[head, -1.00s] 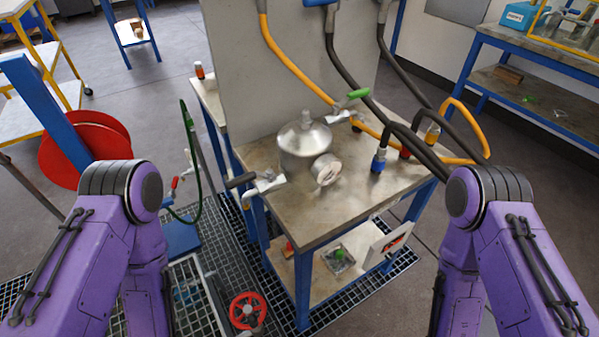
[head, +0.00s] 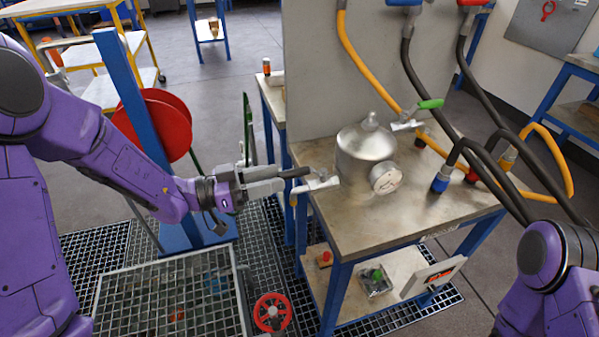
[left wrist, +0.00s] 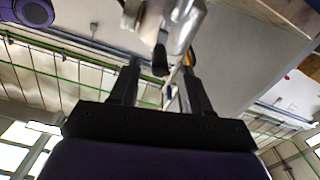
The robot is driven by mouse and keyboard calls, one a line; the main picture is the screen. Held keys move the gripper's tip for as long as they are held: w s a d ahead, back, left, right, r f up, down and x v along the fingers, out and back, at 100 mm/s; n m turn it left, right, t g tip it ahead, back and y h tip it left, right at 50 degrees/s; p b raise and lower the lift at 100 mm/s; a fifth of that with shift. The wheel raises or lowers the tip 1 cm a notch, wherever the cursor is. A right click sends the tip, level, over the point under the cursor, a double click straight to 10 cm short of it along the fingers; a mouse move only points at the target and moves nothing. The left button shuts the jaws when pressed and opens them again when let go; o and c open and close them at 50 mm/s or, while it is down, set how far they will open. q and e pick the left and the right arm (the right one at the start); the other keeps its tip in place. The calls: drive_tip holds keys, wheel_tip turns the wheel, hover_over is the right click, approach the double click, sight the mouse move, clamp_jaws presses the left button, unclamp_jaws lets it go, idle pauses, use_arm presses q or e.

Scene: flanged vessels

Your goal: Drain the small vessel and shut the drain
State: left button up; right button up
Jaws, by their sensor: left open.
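The small metal vessel (head: 362,153) stands on the bench, with a round gauge (head: 386,178) on its front. Its drain valve (head: 318,184) sticks out to the left past the bench edge, spout down, with a dark lever handle (head: 293,172) pointing left. No liquid is visible at the spout. My left gripper (head: 282,178) is at the lever's end. In the left wrist view its fingers (left wrist: 160,82) are apart, and the dark lever end (left wrist: 160,60) shows between or just beyond their tips; contact is unclear. My right gripper is out of view.
A green-handled valve (head: 430,104) is on the vessel's right side. Orange and black hoses hang over the bench (head: 400,229). A red hose reel (head: 155,125) on a blue post stands behind my left arm. A red handwheel (head: 272,313) is low by the floor grating.

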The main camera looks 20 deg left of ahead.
sight(310, 171)
use_arm(q)
drive_tip(key=x, duration=0.7)
drive_tip(key=shift+p, duration=0.3)
drive_tip(key=shift+c, duration=0.3)
clamp_jaws()
drive_tip(key=shift+d, duration=0.1)
